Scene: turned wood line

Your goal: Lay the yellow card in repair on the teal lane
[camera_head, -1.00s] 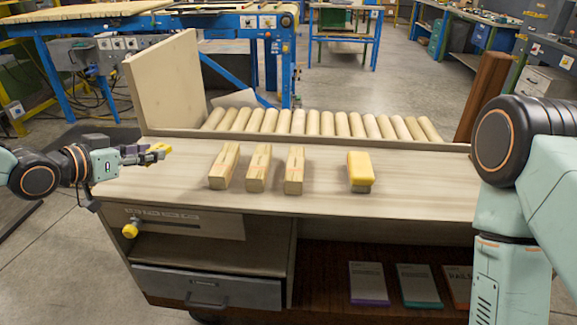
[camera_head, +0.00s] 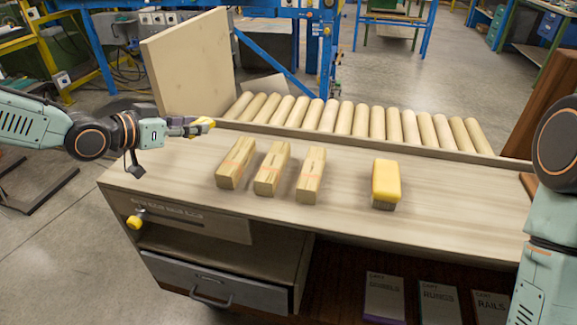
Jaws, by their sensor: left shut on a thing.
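My left gripper (camera_head: 190,128) reaches in from the left over the bench's far left part. It is shut on a small yellow piece (camera_head: 205,122), which I take to be the yellow card; the fingers hide part of it. A lane panel marked RUNGS (camera_head: 438,292) lies in the low bay at the bottom, between panels marked SPINDLES (camera_head: 384,296) and RAILS (camera_head: 490,305). The teal front edge of the RUNGS panel is outside the picture now. My right arm shows at the right edge, but its gripper is out of view.
Several wood blocks (camera_head: 272,168) stand in a row on the bench (camera_head: 340,205). A yellow-topped block (camera_head: 386,183) stands to their right. A roller conveyor (camera_head: 350,118) runs behind, and an upright board (camera_head: 190,65) stands at back left. A drawer (camera_head: 215,280) is below.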

